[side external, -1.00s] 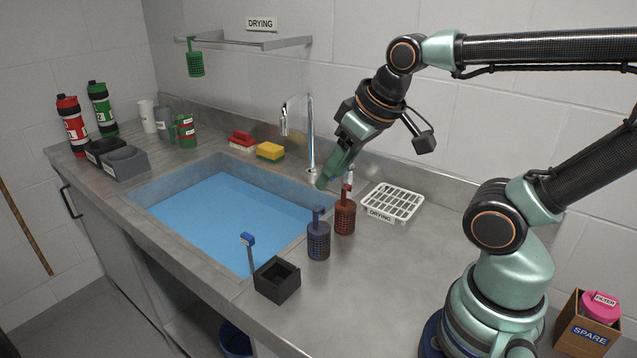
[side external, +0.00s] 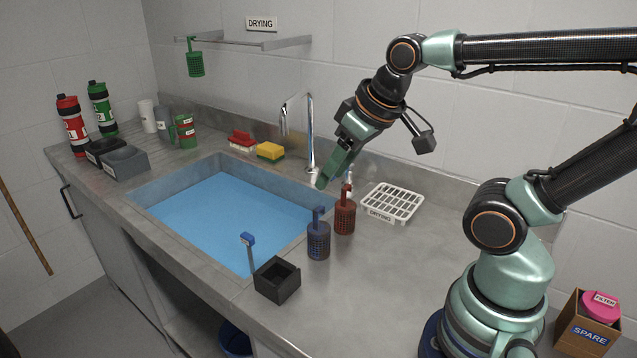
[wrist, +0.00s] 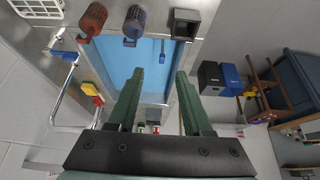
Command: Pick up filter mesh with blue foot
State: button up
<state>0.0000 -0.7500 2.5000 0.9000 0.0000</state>
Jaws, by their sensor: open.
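A blue mesh filter cup (side external: 319,242) with a hooked blue handle stands upright on the counter by the sink's near right corner. It also shows at the top of the wrist view (wrist: 134,22). A similar red mesh cup (side external: 345,218) stands right beside it, and a green one (side external: 194,65) hangs from the wall shelf. Whether any foot is a separate colour is too small to tell. My gripper (side external: 324,184) is above and behind the blue and red cups, pointing down. In the wrist view its two green fingers (wrist: 158,78) are apart with nothing held between them.
The sink (side external: 230,215) holds blue water. A black open box (side external: 277,281) and a thin blue-topped rod (side external: 249,240) are at its near edge. A white drying rack (side external: 392,203) lies right of the red cup. The tap (side external: 311,140) rises close to my gripper. The right front counter is clear.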

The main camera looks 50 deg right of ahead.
jog(key=shift+o, duration=0.3)
jog(key=o, duration=0.7)
jog(key=n+g, duration=0.6)
jog(key=n, duration=1.2)
send_over(319, 233)
jog(key=w+d, duration=0.1)
notch_tip(319, 233, down, 10)
jog(key=shift+w+r, duration=0.1)
jog(key=f, duration=1.2)
jog(key=shift+d+f, duration=0.1)
jog(key=shift+d, duration=0.15)
